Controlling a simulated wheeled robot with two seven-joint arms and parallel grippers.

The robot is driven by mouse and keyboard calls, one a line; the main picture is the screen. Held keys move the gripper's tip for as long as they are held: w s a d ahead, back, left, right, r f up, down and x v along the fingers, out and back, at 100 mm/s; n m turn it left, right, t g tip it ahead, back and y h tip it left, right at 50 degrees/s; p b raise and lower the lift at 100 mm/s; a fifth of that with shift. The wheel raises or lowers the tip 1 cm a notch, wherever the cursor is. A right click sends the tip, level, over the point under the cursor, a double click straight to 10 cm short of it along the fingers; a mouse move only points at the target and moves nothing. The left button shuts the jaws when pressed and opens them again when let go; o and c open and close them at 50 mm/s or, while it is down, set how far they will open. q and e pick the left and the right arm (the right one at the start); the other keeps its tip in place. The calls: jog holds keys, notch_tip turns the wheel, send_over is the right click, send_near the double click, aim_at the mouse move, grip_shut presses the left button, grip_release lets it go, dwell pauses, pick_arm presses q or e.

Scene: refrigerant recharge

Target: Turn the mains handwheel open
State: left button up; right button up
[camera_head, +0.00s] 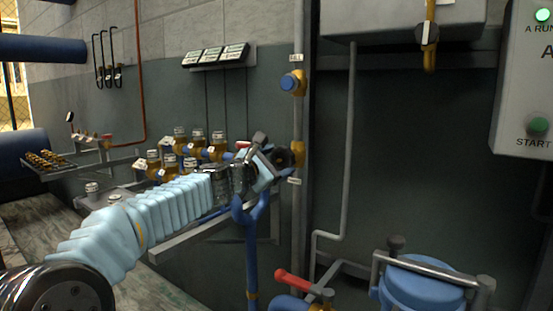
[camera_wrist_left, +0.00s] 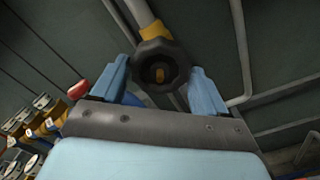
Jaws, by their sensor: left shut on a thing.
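A dark round handwheel (camera_head: 297,153) sits on a yellow valve body on the vertical grey pipe. In the left wrist view the handwheel (camera_wrist_left: 161,66) is black and lobed, with a yellow centre. My left gripper (camera_head: 276,162) reaches in from the left and is shut on the handwheel. In the wrist view its two blue fingers flank the wheel's left and right rims. The gripper hides part of the wheel in the head view. My right gripper is in neither view.
A blue-knobbed valve (camera_head: 293,83) is higher on the same pipe. A red lever (camera_head: 293,281) and a blue tank (camera_head: 420,282) stand below. A control box (camera_head: 527,75) hangs at right.

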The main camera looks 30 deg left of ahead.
pick_arm(q)
jog(key=shift+n, duration=0.3)
jog(key=n+p, duration=0.1)
jog(key=n, duration=0.1)
jog(key=shift+r+n, duration=0.1)
jog(key=shift+n, duration=1.3)
jog(key=n+p, duration=0.1)
jog(key=n, duration=0.2)
jog(key=shift+p, duration=0.3)
jog(key=shift+n, duration=0.9)
